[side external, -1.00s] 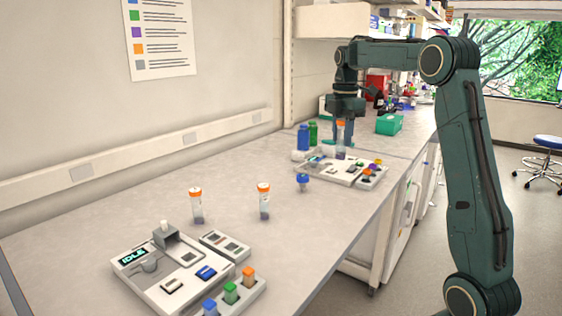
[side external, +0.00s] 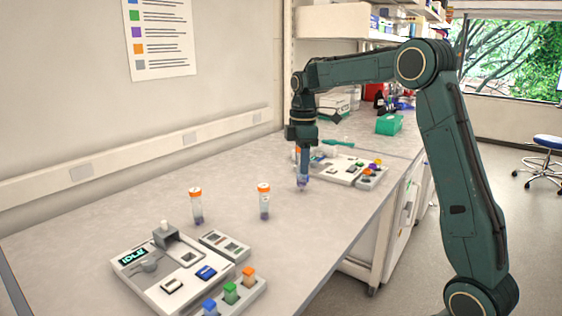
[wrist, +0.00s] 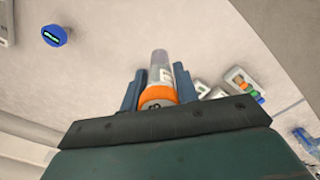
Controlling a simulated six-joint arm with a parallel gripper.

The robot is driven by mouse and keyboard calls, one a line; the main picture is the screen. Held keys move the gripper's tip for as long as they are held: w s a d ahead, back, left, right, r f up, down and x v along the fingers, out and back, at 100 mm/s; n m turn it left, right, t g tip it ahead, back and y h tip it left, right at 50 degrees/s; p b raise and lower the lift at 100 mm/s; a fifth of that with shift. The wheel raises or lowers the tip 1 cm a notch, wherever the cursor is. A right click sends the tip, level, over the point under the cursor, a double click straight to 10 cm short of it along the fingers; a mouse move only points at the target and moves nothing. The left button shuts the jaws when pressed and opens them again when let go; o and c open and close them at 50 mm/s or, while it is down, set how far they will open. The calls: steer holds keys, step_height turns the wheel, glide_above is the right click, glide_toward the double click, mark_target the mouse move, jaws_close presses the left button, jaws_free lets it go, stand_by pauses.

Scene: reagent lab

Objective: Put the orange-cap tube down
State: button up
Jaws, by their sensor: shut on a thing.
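My gripper (wrist: 158,88) is shut on an orange-cap tube (wrist: 157,100), its orange cap toward the palm and its clear body pointing away. In the side external view my gripper (side external: 303,165) points down over the bench, left of the far white tray. The held tube's lower end (side external: 302,184) shows below the fingers. I cannot tell whether it touches the bench. Two other orange-cap tubes stand upright on the nearer bench, one at left (side external: 197,206) and one at right (side external: 264,201). A blue cap (wrist: 54,35) shows in the wrist view, clear of the fingers.
A white device (side external: 150,283) with a lit display stands front left, beside a rack with blue, green and orange caps (side external: 248,280). A white tray (side external: 340,172) lies behind my gripper's right side. A green box (side external: 389,124) stands farther back. The bench (side external: 225,180) between is clear.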

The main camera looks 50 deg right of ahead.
steer(key=w+a+f+m, duration=0.1)
steer(key=a+f+m, duration=0.2)
steer(key=a, duration=0.6)
steer(key=w+a+f+m, duration=0.1)
steer(key=a+f+m, duration=0.2)
steer(key=a, duration=0.6)
steer(key=shift+w+f, duration=0.25)
steer(key=shift+f, duration=1.1)
steer(key=shift+s+f+m, duration=1.8)
steer(key=shift+s+f, duration=0.3)
steer(key=shift+f, duration=0.05)
steer(key=shift+d, duration=3.6)
steer(key=shift+a, duration=3.55)
